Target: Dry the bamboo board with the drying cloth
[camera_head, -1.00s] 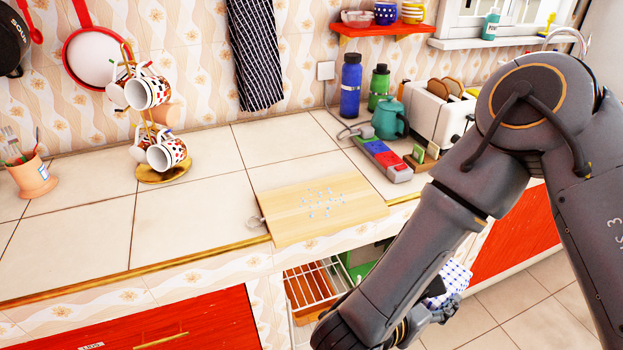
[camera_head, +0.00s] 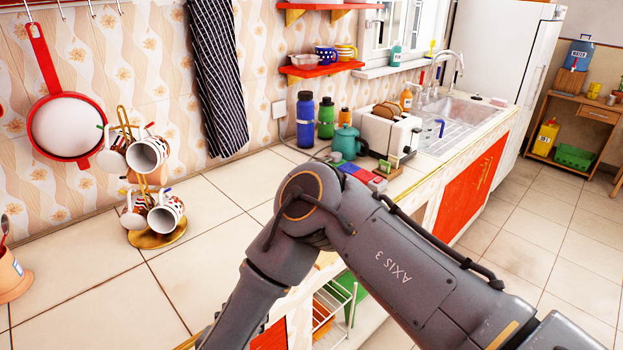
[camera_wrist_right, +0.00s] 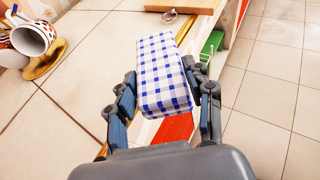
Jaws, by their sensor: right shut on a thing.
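The drying cloth (camera_wrist_right: 163,75) is a blue and white checked block-like bundle in the right wrist view. My right gripper (camera_wrist_right: 167,88) is shut on it, one finger on each side, and holds it near the counter's front edge. The bamboo board (camera_wrist_right: 183,6) shows only in part at the top edge of the right wrist view, with a loop at its left corner, beyond the cloth and apart from it. In the head view my right arm hides the board, and the gripper and cloth are out of sight. My left gripper is not in view.
A gold mug stand (camera_head: 157,236) with several mugs stands on the counter at left. A utensil pot (camera_head: 10,275) is at the left edge. Bottles, a teal kettle (camera_head: 346,142) and a toaster (camera_head: 388,132) stand at the back. The counter tiles (camera_head: 110,300) in front are clear.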

